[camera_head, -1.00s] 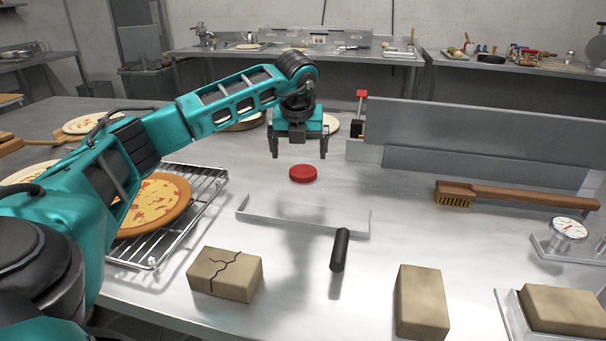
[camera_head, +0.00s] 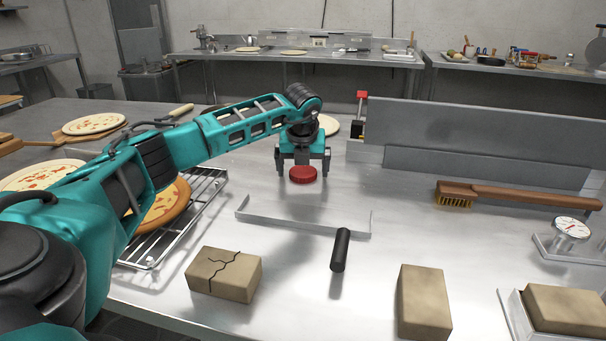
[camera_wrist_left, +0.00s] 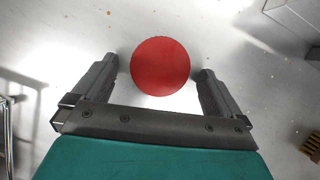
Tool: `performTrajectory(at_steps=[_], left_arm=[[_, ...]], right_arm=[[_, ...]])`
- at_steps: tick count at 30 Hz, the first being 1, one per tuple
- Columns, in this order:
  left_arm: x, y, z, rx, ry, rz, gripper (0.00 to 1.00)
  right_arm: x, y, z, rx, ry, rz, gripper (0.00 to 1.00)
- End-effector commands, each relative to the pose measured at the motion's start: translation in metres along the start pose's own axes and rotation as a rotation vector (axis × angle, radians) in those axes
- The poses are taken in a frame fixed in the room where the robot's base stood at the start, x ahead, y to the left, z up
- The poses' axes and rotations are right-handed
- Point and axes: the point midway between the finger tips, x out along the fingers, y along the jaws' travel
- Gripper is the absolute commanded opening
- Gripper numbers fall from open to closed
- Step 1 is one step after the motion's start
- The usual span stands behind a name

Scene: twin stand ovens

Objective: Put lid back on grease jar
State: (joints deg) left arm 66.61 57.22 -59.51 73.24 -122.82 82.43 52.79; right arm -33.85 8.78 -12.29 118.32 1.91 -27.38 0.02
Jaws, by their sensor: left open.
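The round red lid (camera_head: 303,174) lies flat on the steel table behind the low metal strip. It also shows in the left wrist view (camera_wrist_left: 160,66) as a plain red disc. My left gripper (camera_head: 303,168) is open and points down over the lid. In the left wrist view its fingers (camera_wrist_left: 158,70) stand on either side of the lid, with a gap on both sides. Nothing is held. I cannot make out the grease jar for certain. My right gripper is not in view.
A thin metal piece (camera_head: 290,222) with a black handle (camera_head: 340,250) lies in front. Several tan bricks (camera_head: 224,273) line the near edge. A wire rack (camera_head: 205,205) with pizza is left. A wooden brush (camera_head: 515,195) and upright steel panel (camera_head: 480,135) are right.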

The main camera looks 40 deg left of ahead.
Motion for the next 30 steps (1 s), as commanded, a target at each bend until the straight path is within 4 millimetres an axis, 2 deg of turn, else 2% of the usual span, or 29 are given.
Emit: performTrajectory(at_steps=[10,27,30], left_arm=[[0.0007,0.0002,0.0000,0.001,0.000,0.001,0.99],[0.0004,0.0004,0.0001,0.000,0.000,0.001,0.44],[0.0004,0.0004,0.0002,0.000,0.000,0.001,0.42]], right_arm=[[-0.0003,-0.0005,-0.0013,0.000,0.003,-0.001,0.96],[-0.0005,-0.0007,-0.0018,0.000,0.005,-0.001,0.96],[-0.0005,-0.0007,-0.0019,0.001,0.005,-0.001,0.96]])
